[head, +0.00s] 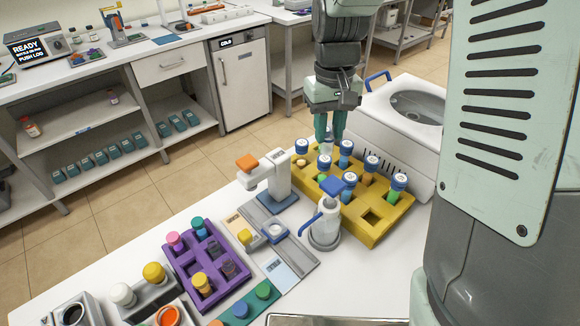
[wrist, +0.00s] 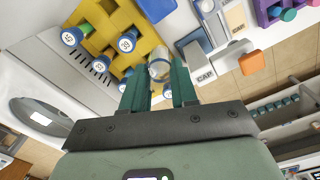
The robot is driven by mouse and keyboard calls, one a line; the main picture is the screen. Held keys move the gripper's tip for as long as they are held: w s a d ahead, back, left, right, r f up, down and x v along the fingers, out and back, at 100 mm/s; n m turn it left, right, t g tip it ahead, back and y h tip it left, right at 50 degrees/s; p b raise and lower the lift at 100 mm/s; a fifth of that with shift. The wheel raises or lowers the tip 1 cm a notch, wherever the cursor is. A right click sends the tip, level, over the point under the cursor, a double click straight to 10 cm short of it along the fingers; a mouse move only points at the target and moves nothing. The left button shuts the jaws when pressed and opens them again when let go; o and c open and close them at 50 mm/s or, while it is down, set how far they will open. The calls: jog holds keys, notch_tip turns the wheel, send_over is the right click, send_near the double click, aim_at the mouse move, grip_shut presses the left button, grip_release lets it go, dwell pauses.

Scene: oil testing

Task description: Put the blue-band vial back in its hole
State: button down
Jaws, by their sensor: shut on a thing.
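My gripper (head: 329,135) hangs over the back-left part of the yellow rack (head: 372,234), fingers pointing down. In the wrist view, my gripper (wrist: 160,76) is shut on a clear vial with a blue band (wrist: 159,69), which sits between the teal fingertips. In the head view the fingers and nearby vials largely hide this vial, so I cannot tell whether its lower end is inside a hole or above the rack. Several blue-capped vials with white numbered tops, such as this one (head: 397,182), stand in the rack. An empty square hole (head: 371,218) shows near its front.
A white device with an orange top (head: 266,175) is left of the rack. A purple rack (head: 207,268) of vials lies farther left. A white basin machine (head: 405,110) stands behind the rack.

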jog(key=w+d+r+n, duration=0.1)
jog(key=w+d+r, duration=0.1)
jog(key=d+r, duration=0.45)
jog(key=w+a+r+n, duration=0.2)
jog(key=a+r+n, duration=0.4)
jog(key=a+n, duration=0.1)
jog(key=s+a+f+n, duration=0.2)
jog(key=s+a+f, duration=0.2)
jog(key=a+f, duration=0.6)
jog(key=s+a+f+n, duration=0.1)
jog(key=s+a+f, duration=0.5)
jog(key=a, duration=0.7)
jog(key=s+a+f, duration=0.3)
jog(key=s+f, duration=0.3)
jog(key=f, duration=0.2)
jog(key=s+a+f, duration=0.3)
jog(key=s+f, duration=0.3)
jog(key=f, duration=0.2)
jog(key=shift+m, duration=0.3)
jog(key=shift+f, duration=1.85)
